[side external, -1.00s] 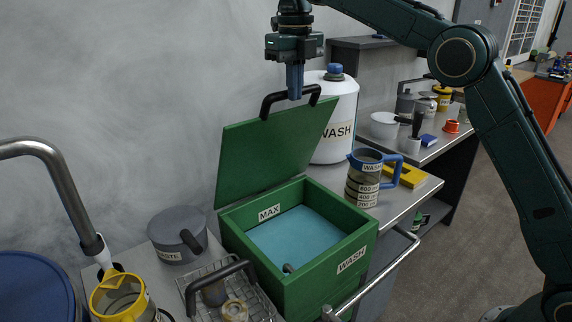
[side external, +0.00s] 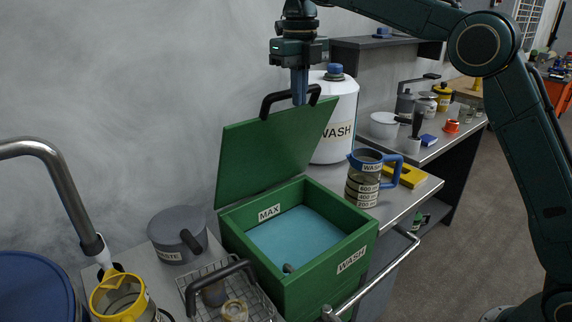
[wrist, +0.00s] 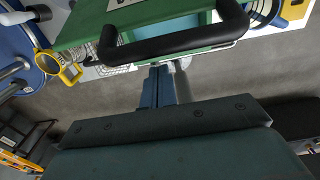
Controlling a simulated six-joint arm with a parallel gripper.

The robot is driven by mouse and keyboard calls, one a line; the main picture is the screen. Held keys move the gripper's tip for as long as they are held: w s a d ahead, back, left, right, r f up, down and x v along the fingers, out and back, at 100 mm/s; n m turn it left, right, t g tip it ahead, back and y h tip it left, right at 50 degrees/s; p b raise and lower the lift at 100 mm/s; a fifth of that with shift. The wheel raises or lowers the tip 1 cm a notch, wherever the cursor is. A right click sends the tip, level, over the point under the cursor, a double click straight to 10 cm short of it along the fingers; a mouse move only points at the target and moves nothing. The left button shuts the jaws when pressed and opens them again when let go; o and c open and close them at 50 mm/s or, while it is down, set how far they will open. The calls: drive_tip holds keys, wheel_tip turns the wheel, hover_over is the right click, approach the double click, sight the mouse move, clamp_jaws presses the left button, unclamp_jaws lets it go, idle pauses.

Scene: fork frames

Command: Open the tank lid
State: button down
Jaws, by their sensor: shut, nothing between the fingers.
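The green tank (side external: 300,279), labelled WASH and MAX, stands on the bench with blue liquid inside. Its green lid (side external: 270,152) is raised, tilted back past upright toward the wall. The black lid handle (side external: 266,105) is at the lid's top edge; in the wrist view the handle (wrist: 172,45) crosses the top, in front of the fingers. My gripper (side external: 299,101) points down at the handle's right part, with its blue fingers shut and nothing between them. In the wrist view the fingers (wrist: 158,82) are together. Whether they touch the handle, I cannot tell.
A white WASH bottle (side external: 336,117) stands behind the tank, with a blue-handled jug (side external: 364,178) to its right. A wire basket (side external: 252,288), grey WASTE pot (side external: 172,236) and yellow-rimmed jug (side external: 118,296) are on the left. A rail (side external: 385,275) runs along the bench front.

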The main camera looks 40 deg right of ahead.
drive_tip(key=shift+s+f+t, duration=2.1)
drive_tip(key=shift+s+f, duration=4.35)
drive_tip(key=shift+s, duration=1.6)
drive_tip(key=v, duration=1)
drive_tip(key=s+d+m, duration=0.2)
drive_tip(key=s+m, duration=0.2)
drive_tip(key=m, duration=0.6)
drive_tip(key=s+d+f+m, duration=0.1)
drive_tip(key=s+d+m, duration=0.2)
drive_tip(key=m, duration=0.6)
drive_tip(key=shift+s+m+t, duration=0.4)
drive_tip(key=shift+s, duration=0.3)
drive_tip(key=shift+f, duration=0.15)
